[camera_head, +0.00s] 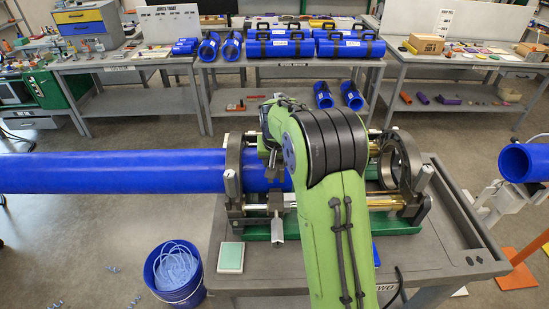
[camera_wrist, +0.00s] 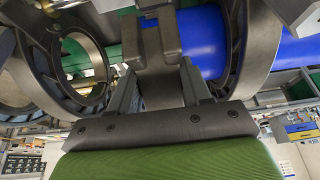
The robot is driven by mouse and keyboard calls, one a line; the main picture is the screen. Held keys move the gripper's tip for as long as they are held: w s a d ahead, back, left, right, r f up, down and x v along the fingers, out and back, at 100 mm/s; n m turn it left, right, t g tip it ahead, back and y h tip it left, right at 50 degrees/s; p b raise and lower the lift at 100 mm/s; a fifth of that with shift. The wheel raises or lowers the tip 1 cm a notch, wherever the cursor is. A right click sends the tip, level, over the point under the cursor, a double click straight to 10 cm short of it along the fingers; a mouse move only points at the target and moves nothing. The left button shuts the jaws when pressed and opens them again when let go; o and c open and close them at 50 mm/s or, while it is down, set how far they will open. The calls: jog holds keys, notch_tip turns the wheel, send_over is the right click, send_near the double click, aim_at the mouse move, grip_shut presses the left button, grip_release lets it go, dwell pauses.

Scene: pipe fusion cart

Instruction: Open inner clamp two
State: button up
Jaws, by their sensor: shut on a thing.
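My gripper (camera_wrist: 160,62) is shut on a dark grey clamp part (camera_wrist: 160,32) in the wrist view. I cannot tell whether this part belongs to inner clamp two. In the head view my green arm hides most of the cart's middle, including the inner clamps. A long blue pipe (camera_head: 120,172) runs in from the left through a clamp ring (camera_head: 234,168) and ends near my arm. In the wrist view a ring (camera_wrist: 242,40) surrounds the blue pipe (camera_wrist: 203,42). An empty ring (camera_head: 402,160) stands on the right of the cart; no pipe is in it.
The grey cart (camera_head: 262,280) has a pale green pad (camera_head: 231,257) at its front left. A blue bucket (camera_head: 175,275) stands on the floor beside it. Another blue pipe (camera_head: 525,162) rests on a stand at the right. Benches with blue pipes and tools line the back.

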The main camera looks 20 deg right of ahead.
jog(key=shift+w+r, duration=0.1)
jog(key=r+p, duration=0.1)
jog(key=w+r+p, duration=0.1)
jog(key=w+d+r+p, duration=0.1)
jog(key=shift+r, duration=0.15)
jog(key=shift+w+r+p, duration=0.25)
jog(key=shift+r+p, duration=0.05)
jog(key=shift+r, duration=0.05)
jog(key=shift+w+d+r, duration=0.35)
jog(key=shift+w+r, duration=0.4)
jog(key=shift+r, duration=0.15)
jog(key=shift+w+d+r, duration=0.35)
jog(key=shift+w+r, duration=0.4)
jog(key=shift+r, duration=0.1)
jog(key=shift+w+d+r, duration=0.25)
jog(key=shift+w+r, duration=0.2)
jog(key=shift+w, duration=0.15)
jog(key=shift+w+d+r, duration=0.25)
jog(key=shift+w+r, duration=0.25)
jog(key=shift+w, duration=0.1)
jog(key=shift+w+d+r, duration=0.25)
jog(key=shift+w+r, duration=0.2)
jog(key=shift+w, duration=0.15)
